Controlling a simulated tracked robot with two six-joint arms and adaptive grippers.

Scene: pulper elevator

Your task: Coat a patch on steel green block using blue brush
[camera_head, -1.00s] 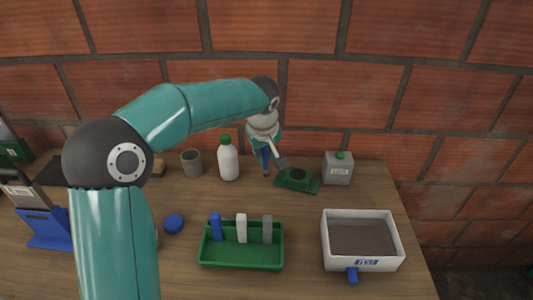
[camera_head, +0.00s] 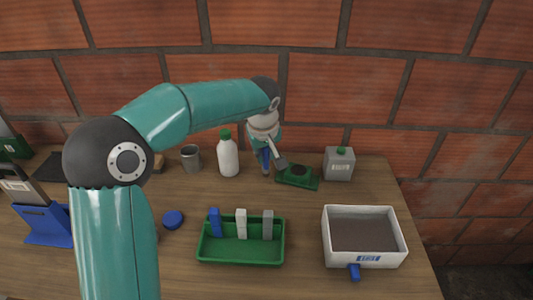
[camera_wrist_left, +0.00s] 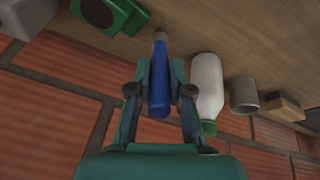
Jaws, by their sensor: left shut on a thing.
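My left gripper (camera_head: 268,157) is shut on the blue brush (camera_wrist_left: 159,80), which points down toward the table. In the left wrist view my left gripper (camera_wrist_left: 159,91) holds it between both fingers. The brush's blue handle also shows in the head view (camera_head: 265,160). A green block (camera_head: 309,183) with a dark round patch on top lies on the table just right of the brush; it shows at the upper left of the left wrist view (camera_wrist_left: 92,35). Brush tip and block look apart in the wrist view. My right gripper is not in view.
A white bottle with a green cap (camera_head: 228,159) and a grey cup (camera_head: 191,159) stand left of the brush. A grey green-capped container (camera_head: 339,166) stands right of the block. In front are a green tray (camera_head: 240,261) and a white box (camera_head: 384,262). A brick wall is behind.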

